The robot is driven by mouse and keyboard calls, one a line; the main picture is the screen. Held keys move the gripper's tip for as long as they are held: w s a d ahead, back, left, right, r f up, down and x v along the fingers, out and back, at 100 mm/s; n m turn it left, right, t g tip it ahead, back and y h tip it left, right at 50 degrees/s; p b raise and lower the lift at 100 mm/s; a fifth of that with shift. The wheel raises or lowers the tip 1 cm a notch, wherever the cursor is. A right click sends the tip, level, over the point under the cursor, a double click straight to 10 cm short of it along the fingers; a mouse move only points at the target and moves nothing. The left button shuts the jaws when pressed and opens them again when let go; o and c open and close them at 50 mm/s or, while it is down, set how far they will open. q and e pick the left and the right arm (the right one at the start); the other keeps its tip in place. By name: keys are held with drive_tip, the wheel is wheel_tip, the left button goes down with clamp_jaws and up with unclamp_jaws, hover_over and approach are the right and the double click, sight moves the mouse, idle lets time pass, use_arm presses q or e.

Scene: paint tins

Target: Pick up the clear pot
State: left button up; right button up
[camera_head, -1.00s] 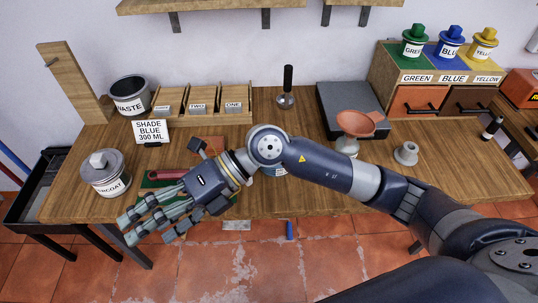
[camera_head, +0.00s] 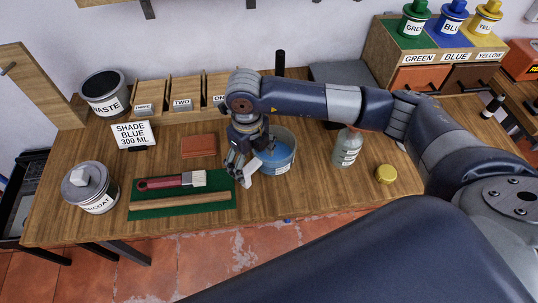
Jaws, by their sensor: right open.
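The clear pot (camera_head: 281,157) stands on the wooden table near the middle, with blue inside and a white label low on its front. My right gripper (camera_head: 241,170) points down at the pot's left side, its fingers open and overlapping the pot's left edge in the picture. I cannot tell whether they touch it. My forearm passes above and behind the pot. My left gripper is not in view.
A green mat (camera_head: 143,212) with a brush (camera_head: 172,182) and a wooden stick (camera_head: 180,201) lies left of the gripper. A labelled bottle (camera_head: 346,150) and a yellow lid (camera_head: 386,174) stand to the right. An undercoat tin (camera_head: 98,200) is far left.

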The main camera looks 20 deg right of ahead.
sight(251, 167)
drive_tip(key=shift+w+a+f+p, duration=0.1)
drive_tip(key=shift+f+p, duration=0.2)
drive_tip(key=shift+f, duration=0.15)
wheel_tip(251, 167, down, 4)
drive_tip(key=shift+a+f+p, duration=0.1)
drive_tip(key=shift+p, duration=0.8)
drive_tip(key=shift+f, duration=0.15)
drive_tip(key=shift+c, duration=0.2)
drive_tip(key=c, duration=0.9)
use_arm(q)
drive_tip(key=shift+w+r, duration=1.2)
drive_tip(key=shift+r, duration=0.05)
use_arm(e)
drive_tip(key=c, duration=0.5)
